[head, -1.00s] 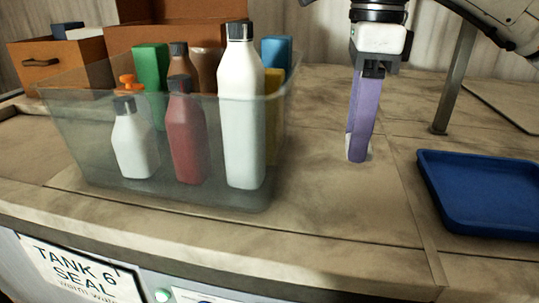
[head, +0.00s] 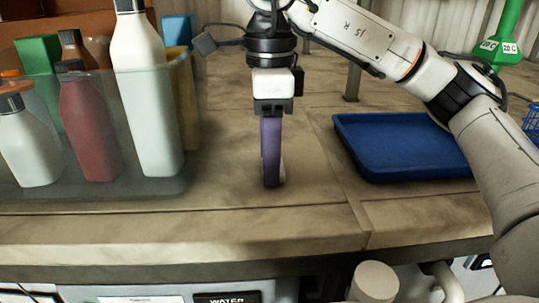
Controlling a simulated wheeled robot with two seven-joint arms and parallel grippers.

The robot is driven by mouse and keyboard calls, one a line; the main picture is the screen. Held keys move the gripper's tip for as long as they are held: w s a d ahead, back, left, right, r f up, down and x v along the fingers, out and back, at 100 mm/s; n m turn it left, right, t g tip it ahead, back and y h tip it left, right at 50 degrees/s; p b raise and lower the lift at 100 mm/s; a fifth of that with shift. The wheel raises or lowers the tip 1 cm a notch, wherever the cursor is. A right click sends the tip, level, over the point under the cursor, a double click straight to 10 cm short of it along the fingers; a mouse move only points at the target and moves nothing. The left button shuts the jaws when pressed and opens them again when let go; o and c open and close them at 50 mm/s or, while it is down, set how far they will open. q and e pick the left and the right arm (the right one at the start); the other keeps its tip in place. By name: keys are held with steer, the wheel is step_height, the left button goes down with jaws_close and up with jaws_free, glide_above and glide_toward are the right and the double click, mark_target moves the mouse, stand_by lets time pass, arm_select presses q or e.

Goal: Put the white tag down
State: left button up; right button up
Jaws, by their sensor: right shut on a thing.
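My right gripper (head: 272,181) points straight down over the stone-look counter (head: 225,200), between the clear bin and the blue tray. Its long purple fingers look shut. A thin sliver of the white tag (head: 283,171) shows at their lower right edge; the fingers hide most of it. The fingertips are at or very close to the counter top; I cannot tell whether the tag touches it. My left gripper is out of view.
A clear bin (head: 110,188) with several bottles and boxes stands left. A blue tray (head: 400,172) lies right, partly behind my right arm. A green bottle (head: 500,42) and blue basket (head: 533,122) are at far right. Counter around the gripper is clear.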

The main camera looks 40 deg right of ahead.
steer(key=shift+f, duration=0.15)
steer(key=o, duration=1)
step_height(320, 180, up, 12)
steer(key=p, duration=0.4)
